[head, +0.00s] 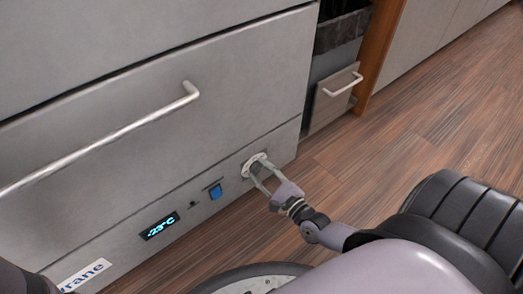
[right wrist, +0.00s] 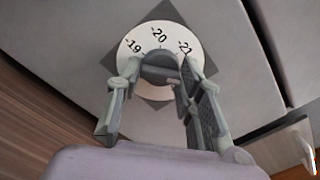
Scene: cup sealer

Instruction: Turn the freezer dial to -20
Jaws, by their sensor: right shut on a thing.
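The freezer dial (head: 250,163) is a pale round disc with a knob, low on the right end of the grey freezer front. In the right wrist view, the white dial plate (right wrist: 138,38) shows -19, -20 and -21, with -20 near the top middle. My right gripper (head: 259,171) is at the dial, its two fingers closed on the central knob (right wrist: 159,62), one on each side. The freezer display (head: 160,226) reads -23°C in blue digits. The lower part of the dial plate is partly hidden by my fingers. My left gripper is out of view.
A blue switch (head: 215,191) sits left of the dial. A long drawer handle (head: 110,136) sticks out above the panel. A small cabinet with a handle (head: 343,86) stands to the right. The wooden floor (head: 400,150) is open at right.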

